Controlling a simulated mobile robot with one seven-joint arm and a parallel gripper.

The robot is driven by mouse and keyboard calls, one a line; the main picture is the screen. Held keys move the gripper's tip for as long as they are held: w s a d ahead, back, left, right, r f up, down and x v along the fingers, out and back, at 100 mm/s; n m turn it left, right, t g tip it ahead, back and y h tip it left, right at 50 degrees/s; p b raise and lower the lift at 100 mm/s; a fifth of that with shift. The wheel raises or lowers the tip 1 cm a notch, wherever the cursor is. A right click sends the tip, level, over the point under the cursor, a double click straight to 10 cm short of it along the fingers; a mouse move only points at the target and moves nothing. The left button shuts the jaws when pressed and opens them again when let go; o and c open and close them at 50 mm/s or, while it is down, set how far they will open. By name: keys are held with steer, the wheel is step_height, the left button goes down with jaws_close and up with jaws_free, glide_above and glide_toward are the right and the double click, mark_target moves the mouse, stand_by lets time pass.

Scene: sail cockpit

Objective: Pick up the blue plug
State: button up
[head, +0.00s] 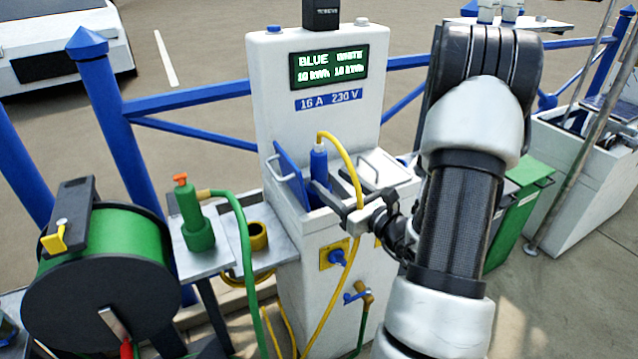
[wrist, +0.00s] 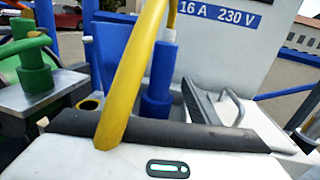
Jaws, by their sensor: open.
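The blue plug (head: 318,162) stands upright in the recess on top of the white power pedestal (head: 275,95), with a yellow cable (head: 357,165) leaving its top. In the wrist view the blue plug (wrist: 161,75) is just beyond the hand, right of the yellow cable (wrist: 135,75), which crosses close to the camera. My gripper (head: 336,194) is open, low at the front right of the plug and near it. It holds nothing that I can see. Its fingertips are partly hidden in the head view, and I cannot tell whether they touch the plug.
A raised blue flap (head: 289,172) stands left of the plug. A closed lid with a handle (head: 378,172) is to the right. A green plug (head: 193,215) stands on a metal shelf at the left, beside a green hose reel (head: 110,255). Blue railings run behind.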

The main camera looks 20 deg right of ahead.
steer(key=w+a+b, duration=0.1)
steer(key=w, duration=0.9)
steer(key=shift+w+a+b, duration=0.2)
steer(key=shift+a+b, duration=0.1)
steer(key=shift+a, duration=0.05)
steer(key=shift+c, duration=0.4)
steer(key=c, duration=1.3)
step_height(320, 180, up, 13)
steer(key=p, duration=0.4)
steer(key=shift+p, duration=0.35)
